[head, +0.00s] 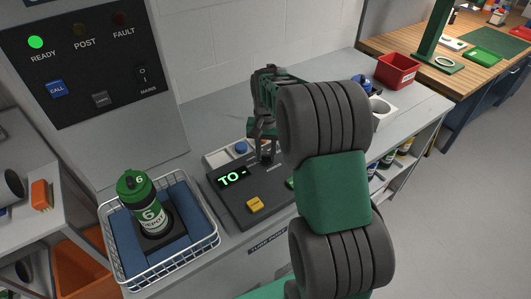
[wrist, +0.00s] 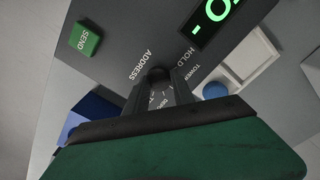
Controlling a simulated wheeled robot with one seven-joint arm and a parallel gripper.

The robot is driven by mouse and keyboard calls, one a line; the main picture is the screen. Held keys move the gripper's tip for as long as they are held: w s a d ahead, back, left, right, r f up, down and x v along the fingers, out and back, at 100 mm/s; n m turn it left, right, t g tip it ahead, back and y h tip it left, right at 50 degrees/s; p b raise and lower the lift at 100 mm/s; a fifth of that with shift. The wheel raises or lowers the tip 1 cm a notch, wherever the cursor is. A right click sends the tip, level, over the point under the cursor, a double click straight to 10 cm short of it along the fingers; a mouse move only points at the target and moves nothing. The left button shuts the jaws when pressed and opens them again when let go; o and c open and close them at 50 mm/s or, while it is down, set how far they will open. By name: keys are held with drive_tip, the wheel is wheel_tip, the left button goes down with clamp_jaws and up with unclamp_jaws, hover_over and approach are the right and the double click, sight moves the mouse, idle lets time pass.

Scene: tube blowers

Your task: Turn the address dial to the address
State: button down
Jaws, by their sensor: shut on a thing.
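The address dial shows in the wrist view as a dark knob (wrist: 158,73) beside the printed word ADDRESS. My gripper (wrist: 158,84) is shut on this knob, with a finger on each side. In the head view my gripper (head: 265,150) points down at the dark console (head: 230,200), and it and my arm hide most of the dial. The green display (head: 232,177) on the console reads "TO -". Part of it also shows upside down in the wrist view (wrist: 212,10). The pointer's setting on the dial cannot be made out.
A yellow button (head: 255,205) sits on the console, and a green SEND button (wrist: 85,39) shows in the wrist view. A wire basket (head: 205,249) holds a green-capped carrier (head: 150,215) marked 6. The panel (head: 75,60) has its green READY lamp lit. A red bin (head: 397,71) stands behind.

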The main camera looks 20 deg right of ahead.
sight(267, 159)
drive_tip(key=shift+d+n, duration=0.1)
drive_tip(key=shift+n, duration=1.9)
drive_tip(key=c, duration=1.1)
unclamp_jaws()
drive_tip(key=shift+s, duration=0.1)
drive_tip(key=shift+r, duration=0.15)
wheel_tip(267, 159, up, 7)
drive_tip(key=shift+b, duration=0.65)
drive_tip(key=shift+r, duration=0.3)
